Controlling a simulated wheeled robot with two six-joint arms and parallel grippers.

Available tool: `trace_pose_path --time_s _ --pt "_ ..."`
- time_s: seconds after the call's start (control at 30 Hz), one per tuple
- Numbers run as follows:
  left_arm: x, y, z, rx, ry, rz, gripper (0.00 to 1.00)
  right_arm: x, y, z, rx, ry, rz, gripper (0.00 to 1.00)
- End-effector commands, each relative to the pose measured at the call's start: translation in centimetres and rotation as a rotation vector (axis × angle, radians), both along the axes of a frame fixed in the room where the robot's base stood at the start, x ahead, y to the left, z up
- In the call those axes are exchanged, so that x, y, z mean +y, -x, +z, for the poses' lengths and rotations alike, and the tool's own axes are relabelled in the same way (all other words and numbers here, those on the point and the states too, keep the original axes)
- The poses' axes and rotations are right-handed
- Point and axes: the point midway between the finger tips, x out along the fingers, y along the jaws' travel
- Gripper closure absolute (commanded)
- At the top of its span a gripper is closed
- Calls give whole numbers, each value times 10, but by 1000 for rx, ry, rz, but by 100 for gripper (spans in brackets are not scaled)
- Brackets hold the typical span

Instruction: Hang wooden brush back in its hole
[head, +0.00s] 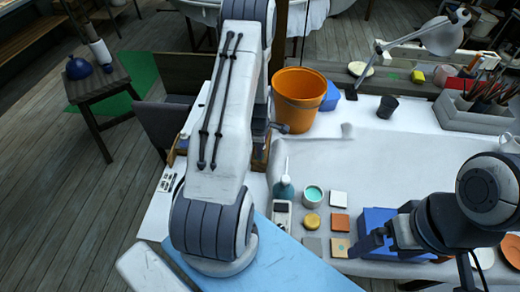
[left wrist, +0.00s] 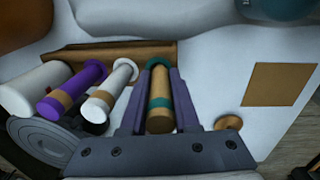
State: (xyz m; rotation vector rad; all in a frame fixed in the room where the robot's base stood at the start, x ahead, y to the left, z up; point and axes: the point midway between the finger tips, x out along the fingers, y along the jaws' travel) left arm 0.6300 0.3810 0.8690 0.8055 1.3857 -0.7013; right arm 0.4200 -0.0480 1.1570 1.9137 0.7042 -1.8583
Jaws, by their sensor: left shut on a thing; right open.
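In the left wrist view my left gripper (left wrist: 160,80) is shut on the wooden brush (left wrist: 160,112), a tan handle with a teal band, one finger on each side. The brush's far end meets a teal ring (left wrist: 156,63) at the wooden rack (left wrist: 120,50). I cannot tell whether it is seated in the hole. In the head view my left arm hides this gripper, the brush and most of the rack. My right gripper (head: 366,244) is open over the table's right side, apart from the rack.
Beside the held brush lie a white handle (left wrist: 104,98), a purple handle (left wrist: 72,92) and another white one (left wrist: 36,88), close to the left finger. An orange bucket (head: 298,100), teal-topped bottle (head: 284,190) and small tiles (head: 340,222) stand on the table.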

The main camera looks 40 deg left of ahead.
Motion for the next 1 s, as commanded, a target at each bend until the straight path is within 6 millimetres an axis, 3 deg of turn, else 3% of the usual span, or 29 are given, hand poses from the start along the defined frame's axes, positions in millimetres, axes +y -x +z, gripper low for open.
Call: trace_pose_path --time_s 0.47,0.5,0.57,1.0 --pt "0 0 -6 0 0 0 100 0 0 -4 0 0 0 0" --pt "0 0 -5 0 0 0 55 0 0 -4 0 0 0 0" --pt "0 0 -5 0 0 0 36 0 0 -4 0 0 0 0" --pt "0 0 4 -2 -1 -1 36 0 0 -6 0 0 0 0"
